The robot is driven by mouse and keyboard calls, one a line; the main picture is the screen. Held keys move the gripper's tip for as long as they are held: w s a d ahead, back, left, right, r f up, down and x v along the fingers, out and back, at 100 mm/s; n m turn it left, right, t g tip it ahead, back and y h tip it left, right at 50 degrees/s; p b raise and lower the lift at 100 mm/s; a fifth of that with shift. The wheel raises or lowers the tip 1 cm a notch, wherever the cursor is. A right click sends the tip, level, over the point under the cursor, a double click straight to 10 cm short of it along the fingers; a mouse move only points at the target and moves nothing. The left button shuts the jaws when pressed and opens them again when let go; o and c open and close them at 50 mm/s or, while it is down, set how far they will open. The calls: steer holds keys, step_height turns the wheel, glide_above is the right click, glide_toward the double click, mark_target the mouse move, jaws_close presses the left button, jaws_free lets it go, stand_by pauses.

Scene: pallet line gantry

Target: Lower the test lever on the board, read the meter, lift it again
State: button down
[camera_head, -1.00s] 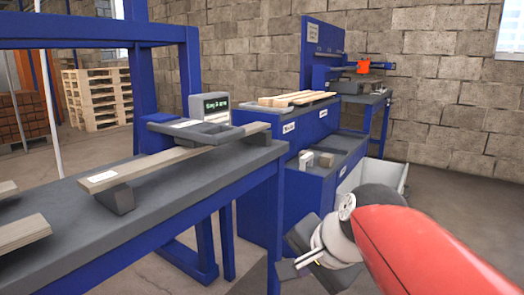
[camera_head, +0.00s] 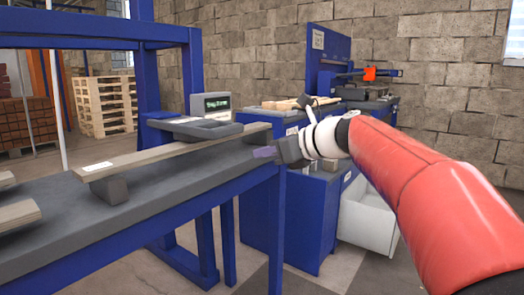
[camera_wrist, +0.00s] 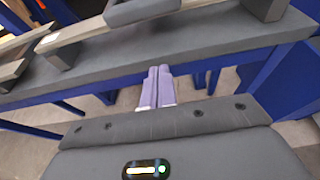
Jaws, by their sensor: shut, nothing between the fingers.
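A long pale board (camera_head: 150,158) lies on grey supports on the grey bench. A dark grey lever-like frame (camera_head: 205,129) sits low over its far part; I cannot tell whether it touches the board. In the wrist view the board (camera_wrist: 72,34) and the dark frame (camera_wrist: 128,10) show at the top. The meter (camera_head: 211,106), a grey box with a lit green readout, stands behind; its text is too small to read surely. My gripper (camera_head: 262,153) is shut and empty, right of the lever near the bench's front edge. Its purple fingers (camera_wrist: 158,72) are together in the wrist view.
The grey bench top (camera_head: 75,205) has a blue frame and more board ends at left. A blue cabinet (camera_head: 312,215) with wood pieces stands behind my arm. A white bin (camera_head: 370,215) is at right. Pallets (camera_head: 103,105) stand at the back left.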

steer(key=w+a+r, duration=0.1)
steer(key=w+a, duration=0.3)
steer(key=a, duration=0.2)
steer(key=shift+w+r, duration=0.2)
steer(key=shift+w, duration=0.05)
steer(key=shift+r, duration=0.1)
